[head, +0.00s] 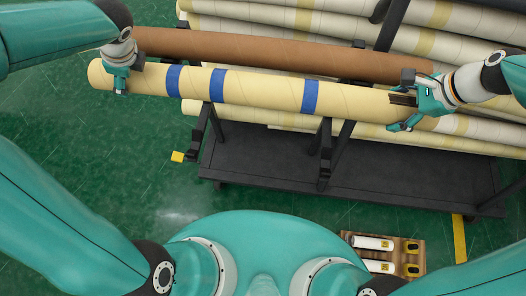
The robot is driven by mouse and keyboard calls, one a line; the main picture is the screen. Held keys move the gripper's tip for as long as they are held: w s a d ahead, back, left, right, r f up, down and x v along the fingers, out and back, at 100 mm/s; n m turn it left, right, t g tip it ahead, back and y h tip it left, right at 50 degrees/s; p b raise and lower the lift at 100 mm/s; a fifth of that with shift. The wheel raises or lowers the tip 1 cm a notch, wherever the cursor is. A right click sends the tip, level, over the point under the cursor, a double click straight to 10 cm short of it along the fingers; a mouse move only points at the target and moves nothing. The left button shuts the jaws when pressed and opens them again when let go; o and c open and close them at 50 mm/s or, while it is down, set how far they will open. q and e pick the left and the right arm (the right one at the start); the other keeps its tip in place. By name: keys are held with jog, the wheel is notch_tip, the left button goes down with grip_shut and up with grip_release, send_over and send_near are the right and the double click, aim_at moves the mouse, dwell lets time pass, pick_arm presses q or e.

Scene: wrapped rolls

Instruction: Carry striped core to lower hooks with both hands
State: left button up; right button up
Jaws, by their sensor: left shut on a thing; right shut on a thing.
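The striped core (260,92) is a long pale yellow tube with three blue bands, lying nearly level across the head view and dropping slightly to the right. My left gripper (120,80) is shut on it near its left end. My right gripper (405,105) is shut on it near its right end. Dark rack arms with hooks (201,122) show below and behind the core. I cannot tell whether the core touches them.
A plain brown core (270,50) lies just behind the striped one. Several wrapped rolls (340,20) fill the rack behind. The rack's black base (260,165) stands on the green floor. A wooden tray (413,272) with white cylinders is at bottom right. Open floor lies left.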

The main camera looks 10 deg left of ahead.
pick_arm(q)
jog(key=shift+w, duration=0.1)
pick_arm(e)
jog(key=shift+r, duration=0.1)
